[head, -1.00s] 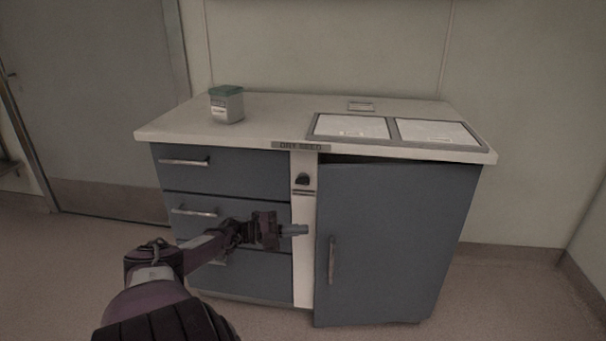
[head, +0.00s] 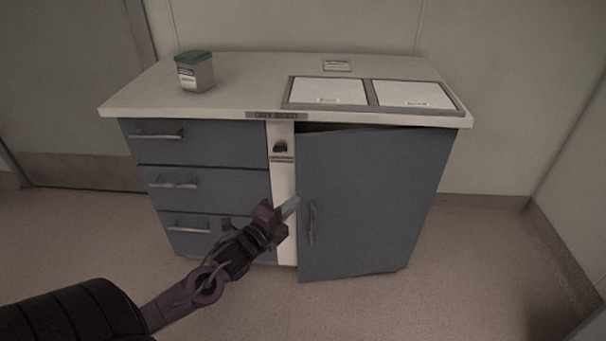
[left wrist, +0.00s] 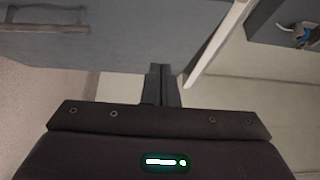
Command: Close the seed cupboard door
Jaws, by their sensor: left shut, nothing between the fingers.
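The seed cupboard door (head: 372,205) is a blue-grey panel at the right of the cabinet in the head view. It is slightly ajar, with a dark gap along its top. Its upright handle (head: 312,224) is near its left edge. My left gripper (head: 291,206) is shut and empty, in front of the pale strip beside the door's left edge, pointing up and right. Whether it touches the door, I cannot tell. In the left wrist view the shut fingers (left wrist: 160,72) overlap the edge of a grey panel with a handle at upper left. My right gripper is not in view.
The cabinet's worktop (head: 240,90) carries a green-lidded container (head: 195,72) and two white panels in a grey frame (head: 375,108). Drawers (head: 200,145) with bar handles are at the left. A black knob (head: 280,147) sits on the pale strip. Floor in front is clear.

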